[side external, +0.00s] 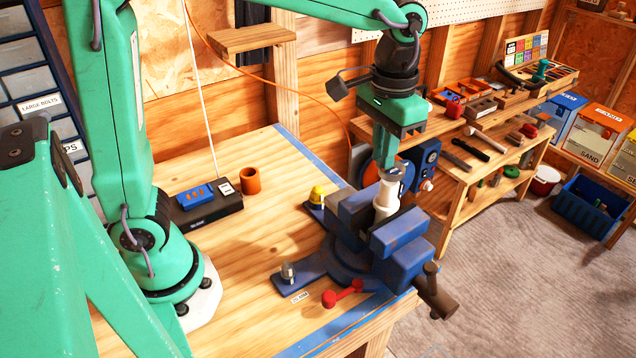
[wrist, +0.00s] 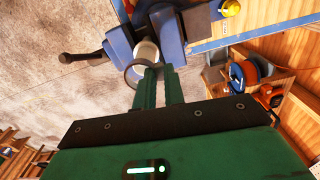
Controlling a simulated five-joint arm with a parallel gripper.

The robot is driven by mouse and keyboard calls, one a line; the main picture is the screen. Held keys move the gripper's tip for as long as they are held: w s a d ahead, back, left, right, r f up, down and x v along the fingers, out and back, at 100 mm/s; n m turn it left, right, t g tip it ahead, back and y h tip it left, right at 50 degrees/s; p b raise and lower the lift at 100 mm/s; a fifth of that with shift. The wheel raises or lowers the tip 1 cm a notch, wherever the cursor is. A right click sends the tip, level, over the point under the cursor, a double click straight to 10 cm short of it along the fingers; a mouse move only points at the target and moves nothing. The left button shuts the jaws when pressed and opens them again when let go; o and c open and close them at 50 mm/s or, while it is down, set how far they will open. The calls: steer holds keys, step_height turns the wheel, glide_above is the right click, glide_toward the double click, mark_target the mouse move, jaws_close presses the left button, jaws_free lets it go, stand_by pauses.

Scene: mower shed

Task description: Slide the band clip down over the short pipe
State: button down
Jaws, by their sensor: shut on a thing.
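The short pipe (side external: 385,203) is white and stands upright, clamped in the jaws of the blue vise (side external: 400,233). In the wrist view the pipe (wrist: 147,51) shows just beyond my fingertips. My gripper (side external: 388,166) is above the pipe, pointing down; it also shows in the wrist view (wrist: 158,72). It is shut on the band clip (side external: 395,174), a thin dark ring. In the wrist view the clip (wrist: 128,75) curves out to the left of the fingers, near the pipe's end. I cannot tell whether it is around the pipe or just above it.
The vise handle (side external: 435,290) juts out past the bench's front corner. A yellow-topped item (side external: 317,196), an orange cup (side external: 249,180) and a red tool (side external: 342,294) are on the workbench (side external: 235,245). The bench's middle is clear. A side shelf holds tools.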

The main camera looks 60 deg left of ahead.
steer(key=shift+f, duration=0.95)
steer(key=c, duration=1.4)
jaws_free()
steer(key=shift+r, duration=3.95)
steer(key=s+a+f+t, duration=0.2)
steer(key=s+a+f, duration=0.1)
steer(key=s+a, duration=0.3)
steer(key=s+a+f+n+t, duration=0.1)
steer(key=s+a+f+t, duration=0.2)
steer(key=s+a, duration=0.3)
steer(key=shift+s+a+t, duration=0.3)
steer(key=shift+s, duration=0.9)
